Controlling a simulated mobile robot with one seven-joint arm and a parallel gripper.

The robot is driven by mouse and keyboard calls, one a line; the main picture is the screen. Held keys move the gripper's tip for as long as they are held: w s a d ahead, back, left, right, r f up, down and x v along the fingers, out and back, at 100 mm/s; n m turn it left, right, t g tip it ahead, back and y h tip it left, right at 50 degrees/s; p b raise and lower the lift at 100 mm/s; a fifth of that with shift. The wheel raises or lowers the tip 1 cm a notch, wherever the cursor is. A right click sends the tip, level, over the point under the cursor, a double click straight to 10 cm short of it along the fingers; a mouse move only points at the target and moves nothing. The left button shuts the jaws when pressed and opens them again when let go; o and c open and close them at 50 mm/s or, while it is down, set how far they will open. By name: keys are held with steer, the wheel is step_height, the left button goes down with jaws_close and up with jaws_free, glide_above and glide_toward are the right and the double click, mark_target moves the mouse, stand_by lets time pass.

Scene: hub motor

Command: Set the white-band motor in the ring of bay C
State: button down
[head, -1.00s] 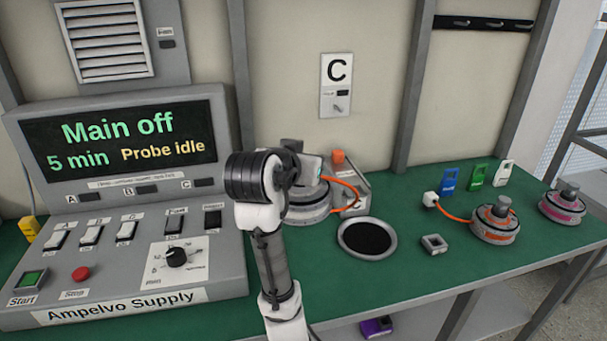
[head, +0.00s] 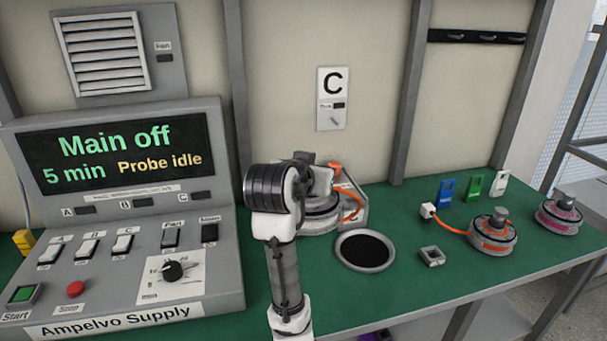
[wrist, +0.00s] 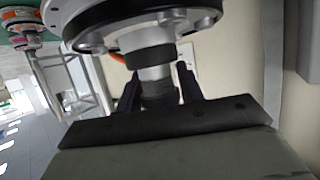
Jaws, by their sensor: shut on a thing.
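My gripper (head: 318,182) is shut on the shaft of a motor (head: 322,212), a flat round body in front of the wall panel marked C (head: 333,98). My arm hides its left side in the head view. In the wrist view the jaws (wrist: 160,92) close around the shaft, and the motor (wrist: 135,22) shows a pale band and dark flange. An orange cable (head: 353,203) loops at its right beside a grey bracket (head: 358,212) with an orange block on top. I cannot tell whether the motor rests in a ring; its underside is hidden.
A grey-rimmed black disc (head: 394,251) lies just right of the motor. Farther right are a small grey square frame (head: 431,256), an orange-band motor (head: 493,236) and a pink-band motor (head: 558,216). The supply console (head: 130,295) stands left. Green bench is clear at front right.

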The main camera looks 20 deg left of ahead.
steer(key=w+d+p, duration=0.3)
steer(key=w+d, duration=0.8)
steer(key=w, duration=0.2)
steer(key=shift+w+r+p, duration=0.2)
steer(key=shift+w+p, duration=0.1)
steer(key=shift+d+f, duration=0.1)
stand_by(0.4)
step_height(320, 180, down, 15)
steer(key=b, duration=0.7)
steer(key=shift+b, duration=0.4)
stand_by(0.4)
steer(key=shift+f, duration=0.6)
steer(key=shift+f, duration=0.1)
steer(key=shift+f+b, duration=0.3)
steer(key=shift+f, duration=0.1)
steer(key=shift+f+b, duration=0.3)
steer(key=shift+f, duration=0.3)
stand_by(0.6)
